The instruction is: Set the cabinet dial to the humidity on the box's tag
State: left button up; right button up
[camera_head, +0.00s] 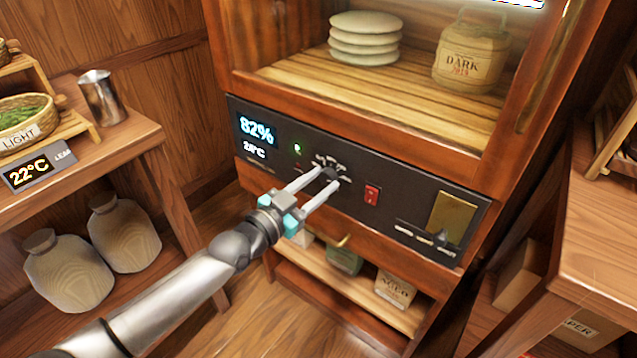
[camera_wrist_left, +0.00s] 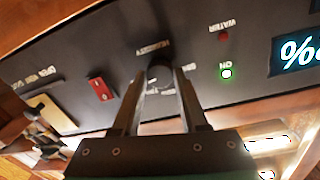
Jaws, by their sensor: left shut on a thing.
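The cabinet (camera_head: 300,88) stands in the middle with a dark control panel (camera_head: 410,195) under its glass front. The round black humidity dial (camera_head: 330,173) sits mid-panel; it also shows in the left wrist view (camera_wrist_left: 160,75), under the label HUMIDITY. My left gripper (camera_head: 325,178) is shut on the dial, a finger on each side; its fingers also show in the left wrist view (camera_wrist_left: 161,90). The panel display (camera_head: 256,130) reads 82% with a smaller temperature line below. A box with a humidity tag cannot be made out. My right gripper is not in view.
A red switch (camera_head: 372,195) and a brass plate (camera_head: 452,218) are right of the dial. Inside the cabinet are stacked pale cakes (camera_head: 365,40) and a wrapped package marked DARK (camera_head: 470,60). Side tables (camera_head: 150,135) flank the cabinet, one at left, one at right.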

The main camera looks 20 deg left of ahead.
pick_arm(q)
grip_shut()
jog(key=shift+n, duration=0.4)
jog(key=shift+n+p, duration=0.3)
jog(key=shift+n, duration=1.5)
jog(key=n, duration=0.2)
jog(key=shift+n+t+p, duration=0.3)
jog(key=shift+p, duration=0.05)
jog(key=shift+n, duration=0.4)
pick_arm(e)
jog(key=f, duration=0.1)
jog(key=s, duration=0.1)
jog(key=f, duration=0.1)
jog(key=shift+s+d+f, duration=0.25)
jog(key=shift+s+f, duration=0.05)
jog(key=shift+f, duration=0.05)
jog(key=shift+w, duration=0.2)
